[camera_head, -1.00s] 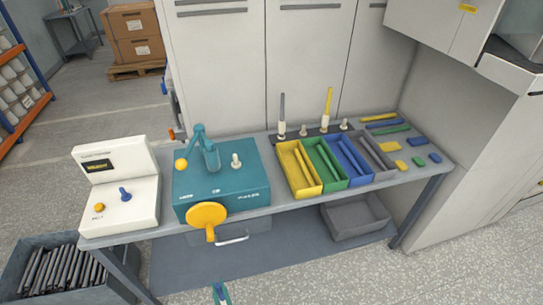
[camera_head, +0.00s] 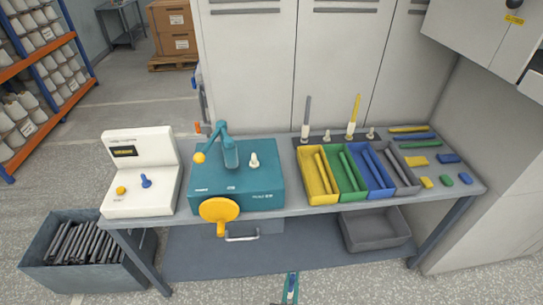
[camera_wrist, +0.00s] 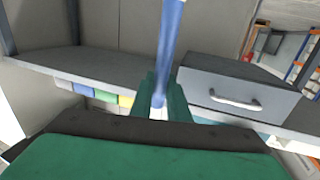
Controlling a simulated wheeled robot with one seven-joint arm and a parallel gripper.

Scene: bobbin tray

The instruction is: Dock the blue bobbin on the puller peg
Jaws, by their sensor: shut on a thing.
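The blue bobbin is a long thin blue rod; in the wrist view the bobbin (camera_wrist: 170,45) stands between the green fingers of my gripper (camera_wrist: 160,100). My gripper is shut on its lower part, and the rod's top runs out of the frame. In the head view my gripper (camera_head: 291,288) is at the bottom edge, low in front of the bench and apart from it. A white peg (camera_head: 254,161) stands upright and bare on the teal machine (camera_head: 262,185), whose front label is too small to read surely; this appears to be the puller peg.
The teal machine has a yellow hand wheel (camera_head: 219,209) and a teal arm (camera_head: 230,150). A white machine (camera_head: 140,193) stands left of it, coloured bins (camera_head: 322,198) right. Below are a drawer (camera_wrist: 235,95), a grey bin (camera_head: 376,235) and a crate of dark rods (camera_head: 50,285).

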